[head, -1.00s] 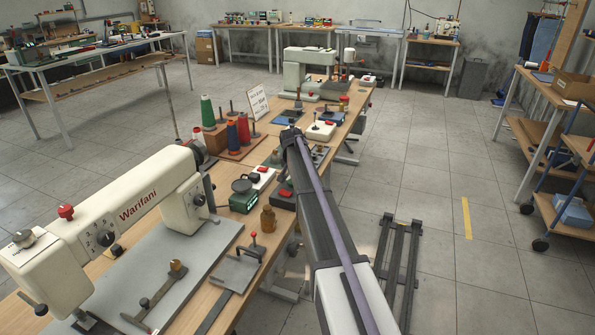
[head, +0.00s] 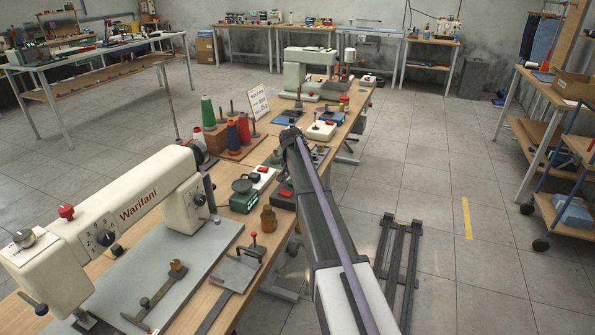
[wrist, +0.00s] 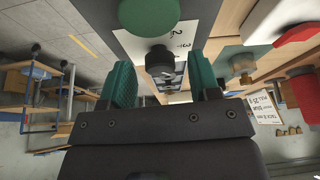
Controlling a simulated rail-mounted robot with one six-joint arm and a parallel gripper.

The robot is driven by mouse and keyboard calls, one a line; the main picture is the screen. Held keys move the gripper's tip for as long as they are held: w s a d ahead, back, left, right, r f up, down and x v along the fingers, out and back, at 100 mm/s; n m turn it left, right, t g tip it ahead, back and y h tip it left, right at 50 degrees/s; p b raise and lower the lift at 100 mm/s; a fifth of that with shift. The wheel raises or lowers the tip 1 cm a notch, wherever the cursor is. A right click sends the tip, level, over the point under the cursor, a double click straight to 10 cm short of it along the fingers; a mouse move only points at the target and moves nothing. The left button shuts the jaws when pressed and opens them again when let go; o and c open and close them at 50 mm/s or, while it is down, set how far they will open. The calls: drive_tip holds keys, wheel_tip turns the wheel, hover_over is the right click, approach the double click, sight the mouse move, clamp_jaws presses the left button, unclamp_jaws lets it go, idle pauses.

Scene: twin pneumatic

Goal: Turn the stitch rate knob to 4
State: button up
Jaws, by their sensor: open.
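In the wrist view, my gripper (wrist: 161,68) is open, with its two green fingers apart. A dark round knob (wrist: 159,57) shows between the fingertips, with a gap visible on each side. Beside it is a white label (wrist: 196,32) with printed numerals, among them a 2 and a 3. A large green round disc (wrist: 149,13) is just above the knob in the picture. I cannot tell a pointer or the setting on the knob. In the head view, my arm reaches over the long workbench (head: 230,209), and the gripper is hidden behind the arm's end.
A cream sewing machine (head: 126,205) fills the left front of the bench, and another machine (head: 308,72) stands at the far end. Thread spools (head: 208,113), a sign (head: 258,103) and a small brown bottle (head: 268,219) stand near my arm. The floor to the right is mostly free.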

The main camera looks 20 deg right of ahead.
drive_tip(key=p+v, duration=1)
drive_tip(key=shift+r, duration=0.4)
drive_tip(key=shift+s+a, duration=0.1)
drive_tip(key=s+a+n+g+y, duration=0.1)
drive_tip(key=s+a+n, duration=0.1)
drive_tip(key=s+a, duration=0.5)
drive_tip(key=s+a+f+n+g+y, duration=0.1)
drive_tip(key=s+a+n, duration=0.2)
drive_tip(key=s, duration=1.4)
drive_tip(key=s+a+n+g+y, duration=0.1)
drive_tip(key=s+a+n, duration=0.2)
drive_tip(key=s+a, duration=0.8)
drive_tip(key=shift+s+a+f, duration=0.15)
drive_tip(key=shift+s, duration=0.95)
drive_tip(key=shift+c, duration=0.2)
